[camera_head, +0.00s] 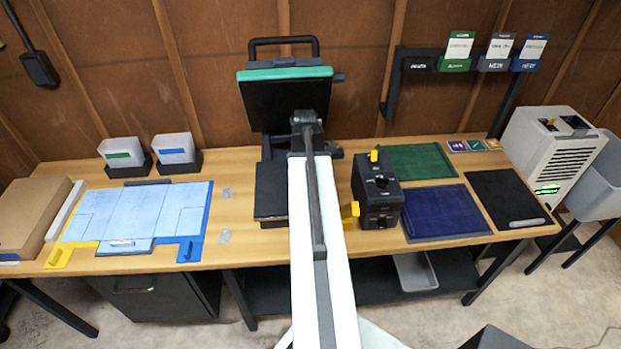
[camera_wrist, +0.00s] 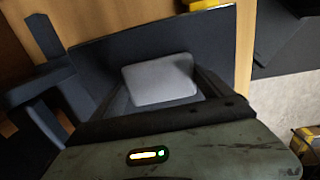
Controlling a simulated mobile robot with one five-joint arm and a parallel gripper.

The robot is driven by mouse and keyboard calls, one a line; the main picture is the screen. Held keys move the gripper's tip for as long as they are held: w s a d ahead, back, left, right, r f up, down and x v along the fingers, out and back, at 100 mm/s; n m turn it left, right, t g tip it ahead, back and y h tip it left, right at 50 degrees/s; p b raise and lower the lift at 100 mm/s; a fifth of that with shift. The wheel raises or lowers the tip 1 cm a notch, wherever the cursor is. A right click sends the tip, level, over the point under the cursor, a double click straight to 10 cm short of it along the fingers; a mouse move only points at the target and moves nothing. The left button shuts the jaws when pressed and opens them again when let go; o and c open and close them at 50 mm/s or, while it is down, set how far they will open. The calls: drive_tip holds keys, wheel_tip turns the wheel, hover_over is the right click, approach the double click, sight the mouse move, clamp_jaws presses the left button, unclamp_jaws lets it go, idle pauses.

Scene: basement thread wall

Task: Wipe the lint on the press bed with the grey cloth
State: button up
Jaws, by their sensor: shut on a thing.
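The grey cloth (camera_wrist: 160,80) is a pale grey pad with rounded corners, seen in the wrist view between the fingers of my gripper (camera_wrist: 165,92). The gripper is shut on it. A flat dark surface, which looks like the press bed (camera_wrist: 105,45), lies beneath and beyond the cloth; I cannot tell whether they touch. In the head view the press bed (camera_head: 270,190) is a dark slab, partly hidden by my arm. The press's raised black upper plate (camera_head: 285,100) has a teal top edge. My gripper is not clear in the head view. I see no lint.
A black control box (camera_head: 378,190) with yellow parts stands right of my arm. Green (camera_head: 415,161) and blue (camera_head: 443,212) mats and a black mat (camera_head: 500,192) lie further right. Light blue sheets (camera_head: 140,215) lie left. Bare wood shows left of the press.

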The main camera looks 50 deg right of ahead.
sight(279, 192)
drive_tip(key=shift+y, duration=0.4)
drive_tip(key=a, duration=0.1)
drive_tip(key=w+a, duration=0.1)
drive_tip(key=a, duration=0.1)
drive_tip(key=w+a, duration=0.1)
drive_tip(key=a, duration=0.1)
drive_tip(key=shift+f, duration=0.2)
drive_tip(key=shift+w+a+r+p, duration=0.1)
drive_tip(key=shift+w+a+p, duration=0.15)
drive_tip(key=shift+w, duration=0.3)
drive_tip(key=shift+w+a+r+p, duration=0.1)
drive_tip(key=shift+w+a, duration=0.2)
drive_tip(key=shift+w, duration=0.25)
drive_tip(key=shift+w, duration=0.1)
